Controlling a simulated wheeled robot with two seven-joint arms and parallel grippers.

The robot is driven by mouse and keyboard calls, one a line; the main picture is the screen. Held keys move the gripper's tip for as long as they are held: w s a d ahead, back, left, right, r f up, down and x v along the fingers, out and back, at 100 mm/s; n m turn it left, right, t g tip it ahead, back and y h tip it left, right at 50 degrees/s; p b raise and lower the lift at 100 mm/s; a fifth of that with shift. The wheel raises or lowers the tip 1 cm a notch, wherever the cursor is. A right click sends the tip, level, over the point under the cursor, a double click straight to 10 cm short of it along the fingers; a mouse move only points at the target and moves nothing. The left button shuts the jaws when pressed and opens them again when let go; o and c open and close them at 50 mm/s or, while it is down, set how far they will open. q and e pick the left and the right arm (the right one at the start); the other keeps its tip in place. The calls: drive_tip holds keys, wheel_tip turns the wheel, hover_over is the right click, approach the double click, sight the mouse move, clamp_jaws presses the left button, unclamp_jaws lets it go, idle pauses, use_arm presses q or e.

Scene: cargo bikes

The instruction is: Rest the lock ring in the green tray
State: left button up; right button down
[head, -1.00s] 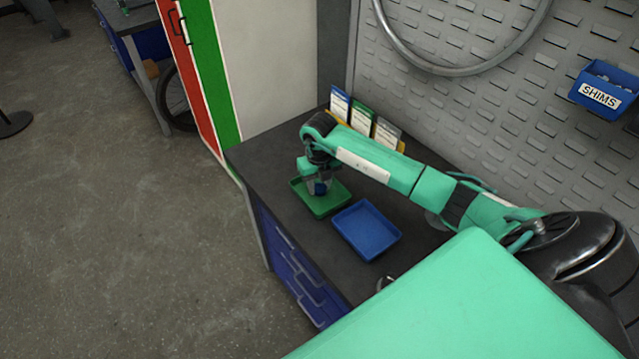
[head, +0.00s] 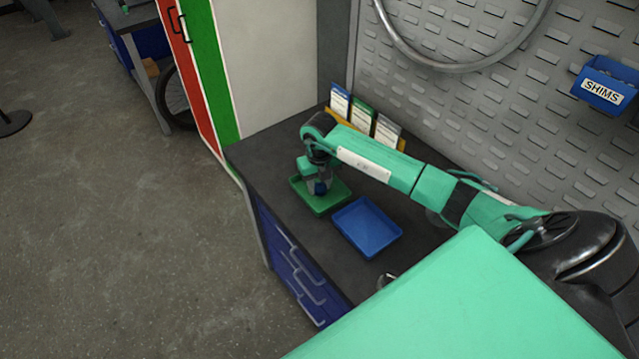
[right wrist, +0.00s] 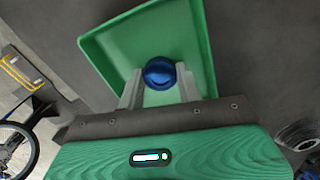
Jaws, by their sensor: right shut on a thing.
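The green tray (head: 325,207) lies on the dark bench top, left of the blue tray. My right gripper (head: 320,188) points down over it. It is shut on a round, shiny blue piece, the lock ring (right wrist: 159,73), which sits between its two grey fingers in the right wrist view. Behind the ring in that view is the inside of the green tray (right wrist: 100,42). I cannot tell whether the ring touches the tray floor. The gripper partly hides the ring in the head view. My left gripper is not in view.
The empty blue tray (head: 367,228) lies close to the green tray's right. A card rack (head: 362,118) stands at the back of the bench. A small silver item (head: 386,280) is partly hidden near the front. A perforated wall holds a SHIMS bin (head: 604,85).

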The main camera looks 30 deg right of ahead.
drive_tip(key=c, duration=0.9)
unclamp_jaws()
drive_tip(key=shift+f, duration=0.1)
drive_tip(key=shift+o, duration=0.2)
